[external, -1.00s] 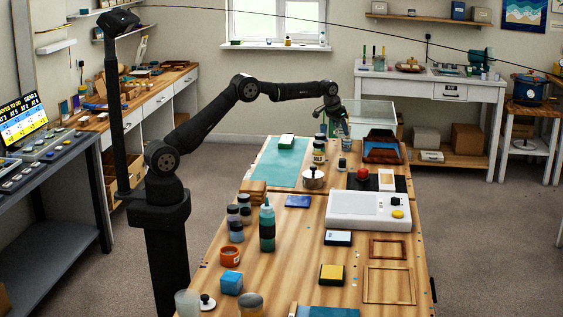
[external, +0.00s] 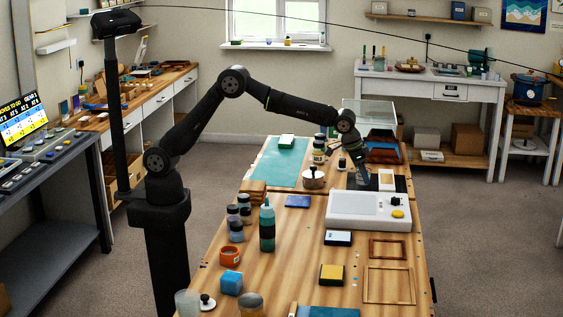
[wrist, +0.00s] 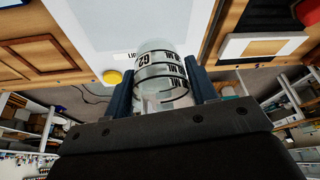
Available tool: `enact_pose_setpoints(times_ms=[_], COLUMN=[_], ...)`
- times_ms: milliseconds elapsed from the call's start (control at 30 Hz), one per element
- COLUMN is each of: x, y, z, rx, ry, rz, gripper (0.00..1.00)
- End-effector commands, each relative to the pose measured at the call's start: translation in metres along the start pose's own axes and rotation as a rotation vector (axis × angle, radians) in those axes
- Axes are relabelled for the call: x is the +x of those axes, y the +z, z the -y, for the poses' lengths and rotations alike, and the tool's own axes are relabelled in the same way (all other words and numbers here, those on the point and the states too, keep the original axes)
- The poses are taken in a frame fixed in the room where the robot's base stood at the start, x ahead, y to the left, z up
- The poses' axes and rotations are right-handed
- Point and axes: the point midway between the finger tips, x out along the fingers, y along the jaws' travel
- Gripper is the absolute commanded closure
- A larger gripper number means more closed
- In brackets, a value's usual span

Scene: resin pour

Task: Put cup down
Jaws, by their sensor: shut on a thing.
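A clear cup with black printed markings (wrist: 160,72) is between the two dark fingers of my gripper (wrist: 162,88) in the wrist view. The fingers are shut on its sides. In the external view my gripper (external: 364,178) points down, low over the far right part of the workbench, just behind the white machine (external: 350,208). The cup is hard to make out there. In the wrist view the white machine (wrist: 100,25) with its yellow button (wrist: 113,77) lies beyond the cup. I cannot tell whether the cup touches a surface.
A framed white panel (wrist: 258,46) and a red knob (wrist: 309,12) are on the right in the wrist view.

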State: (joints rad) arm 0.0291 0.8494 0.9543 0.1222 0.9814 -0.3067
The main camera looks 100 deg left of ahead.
Motion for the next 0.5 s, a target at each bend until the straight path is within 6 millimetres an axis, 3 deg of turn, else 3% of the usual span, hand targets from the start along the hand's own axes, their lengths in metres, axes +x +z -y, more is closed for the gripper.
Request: enact_pose_setpoints(times_ms=[33, 200, 500], x=[-0.006, -0.025, -0.066], y=[0.012, 0.056, 0.156], z=[-0.028, -0.109, -0.229], rx=[0.029, 0.11, 0.256], ry=[0.011, 0.042, 0.101], rz=[-0.001, -0.004, -0.009], gripper=[0.72, 0.72, 0.72])
